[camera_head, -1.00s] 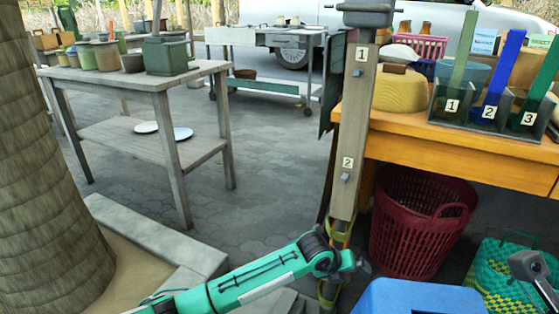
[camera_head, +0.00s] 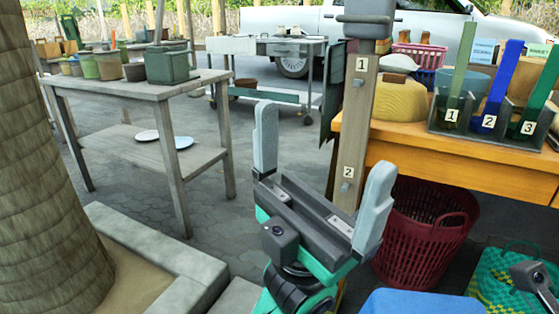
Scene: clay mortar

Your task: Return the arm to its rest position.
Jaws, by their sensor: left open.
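My left gripper (camera_head: 318,180) stands in the lower middle of the head view, its two grey fingers pointing up and spread wide apart. It is open, with nothing between the fingers. Its green and black wrist comes up from the bottom edge. The gripper is in front of the wooden post (camera_head: 352,135) marked 1 and 2 and covers the post's lower part. My right gripper does not show as such; only a dark grey part shows at the lower right edge, and I cannot tell what it is.
An orange table (camera_head: 470,160) at the right bears a holder (camera_head: 478,140) with numbered slots. A dark red basket (camera_head: 425,250) stands below, near a blue surface (camera_head: 420,303) and a green woven bag (camera_head: 495,285). A grey table (camera_head: 140,85) with pots and a tree trunk (camera_head: 40,170) are left.

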